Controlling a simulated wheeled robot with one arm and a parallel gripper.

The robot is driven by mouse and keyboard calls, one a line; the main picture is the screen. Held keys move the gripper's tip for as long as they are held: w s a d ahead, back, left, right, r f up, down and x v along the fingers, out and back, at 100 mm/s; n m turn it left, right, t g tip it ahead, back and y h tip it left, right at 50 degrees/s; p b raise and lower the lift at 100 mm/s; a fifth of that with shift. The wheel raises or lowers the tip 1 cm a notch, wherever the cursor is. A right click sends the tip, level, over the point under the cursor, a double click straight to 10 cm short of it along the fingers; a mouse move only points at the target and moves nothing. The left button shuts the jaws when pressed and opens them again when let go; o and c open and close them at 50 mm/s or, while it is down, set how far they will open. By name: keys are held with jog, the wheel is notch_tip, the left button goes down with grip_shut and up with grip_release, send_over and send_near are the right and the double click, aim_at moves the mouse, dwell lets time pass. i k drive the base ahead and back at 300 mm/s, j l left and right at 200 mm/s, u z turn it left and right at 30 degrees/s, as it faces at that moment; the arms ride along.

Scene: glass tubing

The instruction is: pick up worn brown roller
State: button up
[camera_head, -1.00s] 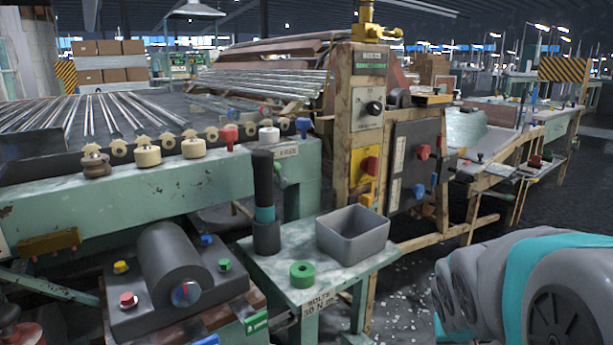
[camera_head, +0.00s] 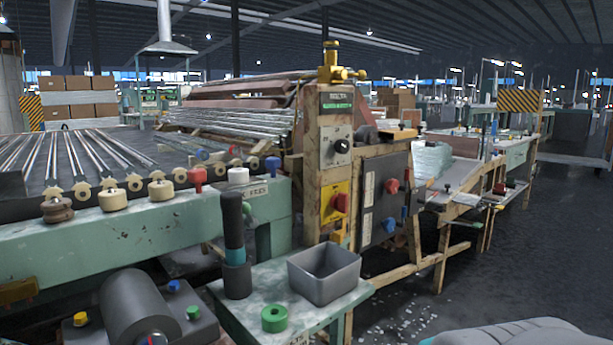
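The worn brown roller (camera_head: 57,206) sits at the left on top of the green conveyor rail (camera_head: 95,235). It is a small, dark brown, spool-like piece, left of the cream rollers (camera_head: 122,199). Part of my arm shows at the bottom right edge. My gripper is not in view, so its state and its distance from the roller cannot be seen.
Cream, red, white and blue pieces stand along the rail right of the brown roller. A small green table (camera_head: 240,312) holds a dark cylinder (camera_head: 235,245), a green ring (camera_head: 274,318) and a grey bin (camera_head: 325,272). A control post (camera_head: 334,170) stands behind. Dark floor lies open at right.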

aim_at(60, 212)
jog(key=u, duration=1.5)
jog(key=k+u, duration=0.2)
jog(key=u, duration=0.2)
